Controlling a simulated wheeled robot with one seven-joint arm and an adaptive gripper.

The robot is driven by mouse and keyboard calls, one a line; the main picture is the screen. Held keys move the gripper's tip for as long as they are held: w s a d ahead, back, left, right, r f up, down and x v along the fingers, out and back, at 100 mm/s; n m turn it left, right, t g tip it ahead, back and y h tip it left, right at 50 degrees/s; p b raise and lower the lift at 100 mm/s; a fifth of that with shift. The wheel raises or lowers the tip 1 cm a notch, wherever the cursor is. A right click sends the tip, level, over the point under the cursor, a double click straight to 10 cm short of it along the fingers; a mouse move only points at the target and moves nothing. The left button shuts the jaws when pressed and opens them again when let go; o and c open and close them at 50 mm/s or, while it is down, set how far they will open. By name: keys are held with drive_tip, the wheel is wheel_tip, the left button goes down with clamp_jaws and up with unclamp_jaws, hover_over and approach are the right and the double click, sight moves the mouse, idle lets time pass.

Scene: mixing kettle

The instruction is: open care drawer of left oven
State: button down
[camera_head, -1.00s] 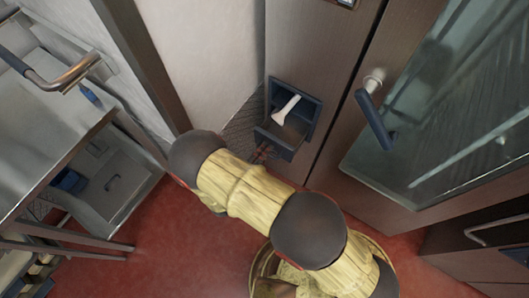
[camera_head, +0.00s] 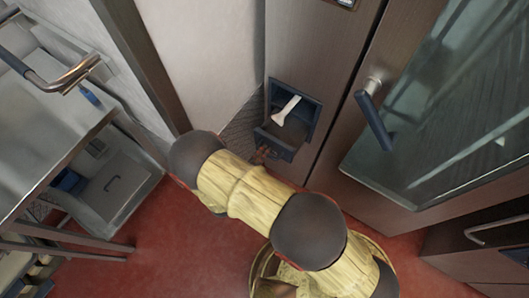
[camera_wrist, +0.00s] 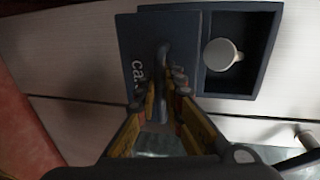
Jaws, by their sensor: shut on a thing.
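The care drawer (camera_head: 274,143) is a dark blue tilt-out compartment low on the brown metal front of the oven (camera_head: 318,55). It stands open, with its front swung out from the recess. A white object with a rounded end (camera_head: 287,108) sits inside; in the wrist view the white piece (camera_wrist: 221,55) shows end-on. The drawer front (camera_wrist: 135,50) carries the letters "ca", the rest hidden. My gripper (camera_wrist: 166,88) is shut on the upright handle bar (camera_wrist: 163,58) of that front. In the head view my gripper (camera_head: 267,153) is small and partly hidden by my arm.
A glass oven door (camera_head: 450,110) with a blue-and-metal handle (camera_head: 374,115) is right of the drawer. A steel table (camera_head: 50,130) stands at the left. Red floor (camera_head: 190,245) is clear between the table and my arm.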

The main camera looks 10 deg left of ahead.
idle(0.3)
drive_tip(key=v, duration=0.2)
drive_tip(key=f+p+v, duration=0.1)
drive_tip(key=v, duration=0.1)
drive_tip(key=shift+s+a, duration=0.15)
drive_tip(key=shift+s, duration=0.2)
drive_tip(key=c, duration=2)
unclamp_jaws()
drive_tip(key=v, duration=0.7)
drive_tip(key=shift+s+a, duration=0.15)
drive_tip(key=shift+s, duration=0.05)
